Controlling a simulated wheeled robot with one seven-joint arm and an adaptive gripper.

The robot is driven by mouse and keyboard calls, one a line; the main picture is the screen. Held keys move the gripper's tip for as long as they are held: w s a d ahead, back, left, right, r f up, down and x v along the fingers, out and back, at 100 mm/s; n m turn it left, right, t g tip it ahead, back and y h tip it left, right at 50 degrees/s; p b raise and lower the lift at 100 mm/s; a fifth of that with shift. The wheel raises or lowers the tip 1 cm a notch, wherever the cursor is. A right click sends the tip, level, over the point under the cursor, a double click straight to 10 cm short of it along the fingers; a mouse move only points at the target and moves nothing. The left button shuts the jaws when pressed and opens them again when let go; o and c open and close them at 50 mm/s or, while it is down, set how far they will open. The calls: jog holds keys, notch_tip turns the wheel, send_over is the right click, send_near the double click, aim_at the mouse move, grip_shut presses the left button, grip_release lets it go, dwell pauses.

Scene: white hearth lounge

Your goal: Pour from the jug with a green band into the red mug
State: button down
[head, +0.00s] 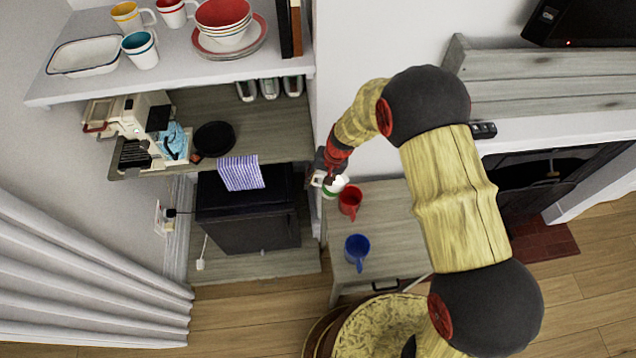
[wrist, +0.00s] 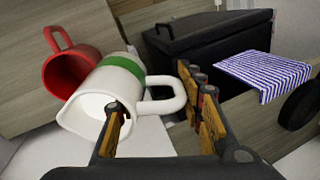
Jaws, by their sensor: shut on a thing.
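The white jug with a green band (head: 335,185) is held by my gripper (head: 329,174) at the left end of the grey wooden cabinet top. In the wrist view the jug (wrist: 112,88) has its open mouth toward the camera and lower left. Its handle reaches between my gripper's fingers (wrist: 160,118). The red mug (head: 350,199) stands upright on the cabinet top, close to the right of the jug in the head view. In the wrist view the red mug (wrist: 68,72) is partly hidden behind the jug. I cannot see the liquid or any stream.
A blue mug (head: 357,248) stands nearer the front of the cabinet top (head: 390,215). A black box-like appliance (head: 248,215) with a striped cloth (head: 241,173) is to the left. A shelf (head: 185,65) with dishes is above it. A round woven basket (head: 375,325) stands in front.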

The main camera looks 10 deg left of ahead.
aim_at(318, 176)
jog(key=shift+a+r+y+b, duration=0.25)
jog(key=shift+r+y+b, duration=0.55)
jog(key=shift+b, duration=2.45)
jog(key=shift+r+y+b, duration=0.2)
jog(key=shift+y+b, duration=0.55)
jog(key=shift+b, duration=0.65)
jog(key=shift+r+y+b, duration=0.2)
jog(key=shift+y+b, duration=0.55)
jog(key=shift+b, duration=0.65)
jog(key=shift+y+b, duration=0.5)
jog(key=shift+b, duration=1.3)
jog(key=shift+r, duration=0.15)
jog(key=shift+d+b, duration=0.1)
jog(key=shift+b, duration=0.55)
jog(key=shift+y, duration=0.3)
jog(key=shift+d+y+b, duration=0.1)
jog(key=shift+y+b, duration=0.2)
jog(key=shift+b, duration=0.75)
jog(key=shift+r, duration=0.15)
jog(key=shift+y+b, duration=0.3)
jog(key=shift+b, duration=0.5)
